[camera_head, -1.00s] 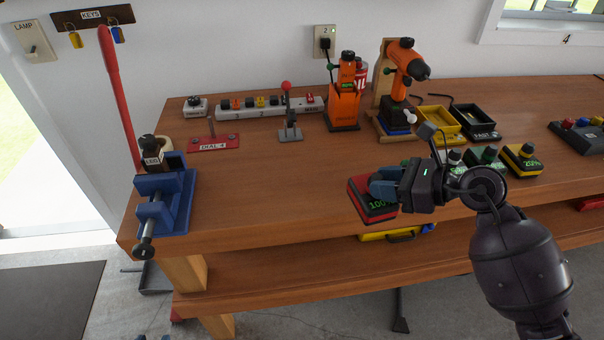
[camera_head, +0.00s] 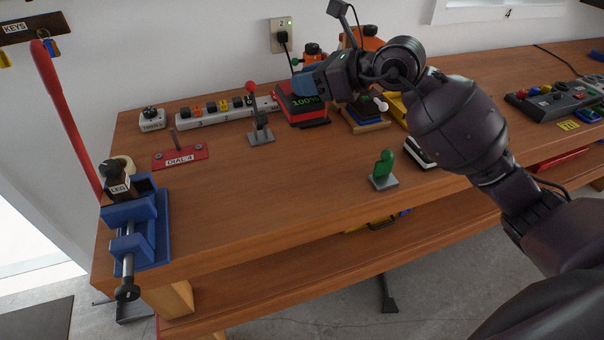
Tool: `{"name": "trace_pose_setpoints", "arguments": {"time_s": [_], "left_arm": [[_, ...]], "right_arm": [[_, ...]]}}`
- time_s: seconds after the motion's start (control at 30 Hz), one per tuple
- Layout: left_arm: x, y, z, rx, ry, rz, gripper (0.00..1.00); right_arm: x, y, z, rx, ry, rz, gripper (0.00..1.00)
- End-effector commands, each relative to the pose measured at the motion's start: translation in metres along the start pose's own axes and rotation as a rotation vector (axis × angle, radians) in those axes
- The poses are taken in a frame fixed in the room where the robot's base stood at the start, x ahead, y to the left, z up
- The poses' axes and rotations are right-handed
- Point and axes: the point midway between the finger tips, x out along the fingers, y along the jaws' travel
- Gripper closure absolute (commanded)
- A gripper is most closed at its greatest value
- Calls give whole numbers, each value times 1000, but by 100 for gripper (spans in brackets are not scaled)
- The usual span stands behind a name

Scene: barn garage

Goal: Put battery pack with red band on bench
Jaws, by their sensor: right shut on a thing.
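The battery pack with a red band (camera_head: 302,112) reads 100% on a green display. My right gripper (camera_head: 303,86) is shut on its upper part, with blue fingertips around it. The pack is at the back of the wooden bench (camera_head: 250,190), in front of the orange tools and right of the power strip. I cannot tell whether it touches the bench top or something beneath it. My right arm hides part of the bench's right middle. My left gripper is not in view.
A lever with a red knob (camera_head: 258,120) stands just left of the pack. A green upright piece on a grey plate (camera_head: 384,168) stands nearer the front. A blue vise (camera_head: 135,220) sits at the left end. The bench's front middle is clear.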

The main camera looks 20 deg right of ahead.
Motion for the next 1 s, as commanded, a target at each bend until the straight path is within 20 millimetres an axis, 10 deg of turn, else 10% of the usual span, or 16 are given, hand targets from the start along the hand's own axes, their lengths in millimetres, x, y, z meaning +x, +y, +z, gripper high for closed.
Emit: {"name": "trace_pose_setpoints", "arguments": {"time_s": [0.6, 1.0], "left_arm": [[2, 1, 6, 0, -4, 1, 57], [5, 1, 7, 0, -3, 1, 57]], "right_arm": [[48, 0, -116, 5, 1, 1, 100], [61, 0, -147, 2, -1, 1, 100]]}}
